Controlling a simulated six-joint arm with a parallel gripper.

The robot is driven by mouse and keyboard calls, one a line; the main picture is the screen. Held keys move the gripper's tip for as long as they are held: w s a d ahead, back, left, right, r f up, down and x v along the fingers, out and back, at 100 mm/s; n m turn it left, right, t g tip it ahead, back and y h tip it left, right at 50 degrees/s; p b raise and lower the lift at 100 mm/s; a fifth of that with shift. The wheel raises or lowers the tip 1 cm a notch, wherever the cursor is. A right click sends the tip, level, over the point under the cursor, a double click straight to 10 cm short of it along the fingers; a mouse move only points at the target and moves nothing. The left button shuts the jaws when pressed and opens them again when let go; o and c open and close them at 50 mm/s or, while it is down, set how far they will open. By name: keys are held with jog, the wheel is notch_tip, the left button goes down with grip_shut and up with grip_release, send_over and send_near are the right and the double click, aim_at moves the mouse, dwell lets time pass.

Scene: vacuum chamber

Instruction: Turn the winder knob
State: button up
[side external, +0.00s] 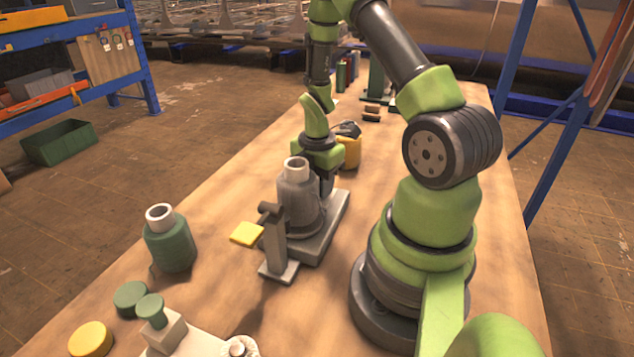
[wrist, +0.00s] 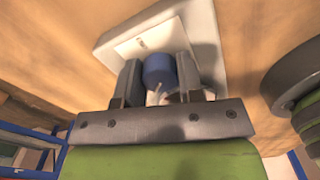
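The winder knob is most likely the blue cylinder (wrist: 159,70) in the wrist view, in front of a white plate (wrist: 206,42). My gripper (wrist: 159,62) has its two dark fingers apart, one on each side of the blue cylinder. Hardly any gap shows between them; I cannot tell whether they press on it. In the side view my gripper (side external: 328,182) points down behind a grey bottle-shaped piece (side external: 296,203) on a grey base (side external: 332,228). That piece hides the fingertips and the blue cylinder there.
A dark grey post (side external: 273,245) stands in front of the grey piece. A yellow square (side external: 247,234) and a green bottle (side external: 170,243) are to its left. A yellow container (side external: 350,151) is behind my gripper. Green (side external: 131,297) and yellow (side external: 91,340) discs lie at the lower left.

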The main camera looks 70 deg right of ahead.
jog(key=shift+m, duration=3.1)
jog(key=o, duration=0.9)
jog(key=shift+r, duration=0.15)
notch_tip(320, 180, up, 10)
jog(key=shift+f, duration=0.15)
